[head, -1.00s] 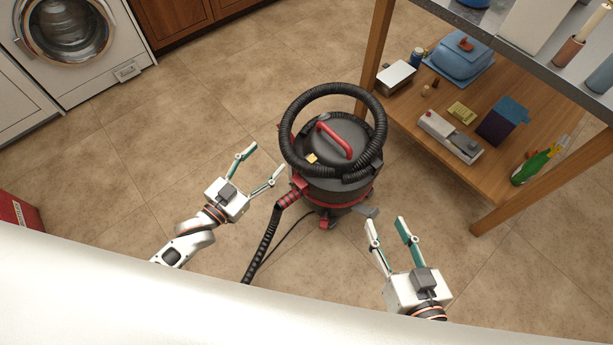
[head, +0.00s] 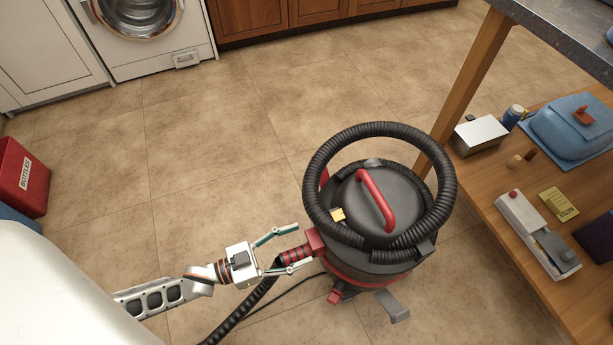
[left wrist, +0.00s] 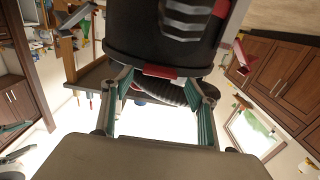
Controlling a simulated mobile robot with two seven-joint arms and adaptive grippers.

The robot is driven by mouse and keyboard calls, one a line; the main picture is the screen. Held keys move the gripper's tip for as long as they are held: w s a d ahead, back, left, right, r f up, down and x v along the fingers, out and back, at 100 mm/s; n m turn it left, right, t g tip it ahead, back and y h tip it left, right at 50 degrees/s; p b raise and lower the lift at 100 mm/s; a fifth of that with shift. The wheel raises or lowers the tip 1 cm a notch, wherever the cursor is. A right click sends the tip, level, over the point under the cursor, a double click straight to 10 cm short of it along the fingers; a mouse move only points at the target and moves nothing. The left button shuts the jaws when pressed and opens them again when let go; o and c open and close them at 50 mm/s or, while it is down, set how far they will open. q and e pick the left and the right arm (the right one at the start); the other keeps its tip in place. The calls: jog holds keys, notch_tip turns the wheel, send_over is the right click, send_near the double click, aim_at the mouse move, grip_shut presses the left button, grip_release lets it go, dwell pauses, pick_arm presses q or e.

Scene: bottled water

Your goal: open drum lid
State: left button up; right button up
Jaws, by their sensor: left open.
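The drum vacuum (head: 372,250) stands upright on the tiled floor right of centre. Its dark round lid (head: 345,195) is on and carries a red arched handle (head: 376,200). A black ribbed hose (head: 318,165) is coiled around the lid. A small yellow piece (head: 338,215) sits at the lid's left edge. My left gripper (head: 303,247) is open at the drum's left, by the red hose fitting (head: 315,241); contact is unclear. In the left wrist view, its spread fingers (left wrist: 160,82) face the dark drum body (left wrist: 150,42) and a red part (left wrist: 160,71). My right gripper is out of view.
A wooden shelf unit (head: 490,182) with boxes and a blue container (head: 570,130) stands close on the right. A washing machine (head: 150,50) and cabinets (head: 260,18) line the back. The floor between is clear.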

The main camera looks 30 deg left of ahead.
pick_arm(q)
jog(key=shift+x, duration=1.3)
